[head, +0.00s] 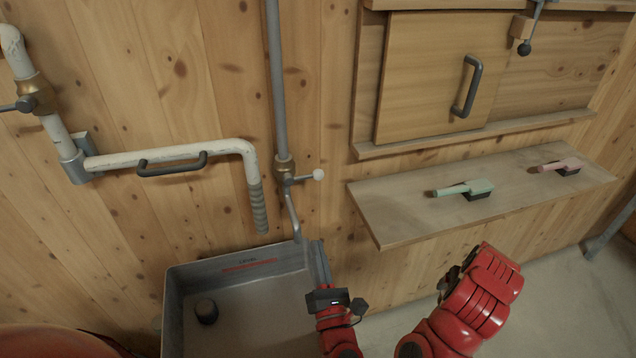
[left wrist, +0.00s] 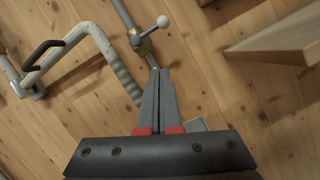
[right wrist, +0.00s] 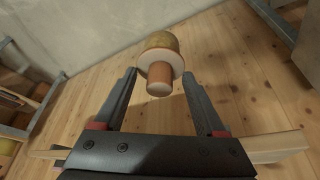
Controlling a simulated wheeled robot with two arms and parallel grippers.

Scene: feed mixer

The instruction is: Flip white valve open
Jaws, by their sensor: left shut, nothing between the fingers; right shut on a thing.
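The white valve is a short lever with a white ball knob (head: 318,174) on a brass fitting (head: 284,166) of a grey wall pipe. Its lever points right, across the pipe. The knob also shows at the top of the left wrist view (left wrist: 162,21). My left gripper (head: 318,247) is shut and empty, below the valve and apart from the knob; its tips (left wrist: 165,70) overlap the lower pipe in the left wrist view. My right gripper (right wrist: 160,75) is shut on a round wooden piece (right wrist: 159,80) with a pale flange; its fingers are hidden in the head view.
A grey basin (head: 172,310) with a dark knob stands below the pipe spout. A white bent pipe (head: 175,153) with a black handle is on the left. A wooden shelf (head: 400,222) with green and pink-handled brushes juts out on the right, below a cabinet door (head: 425,75).

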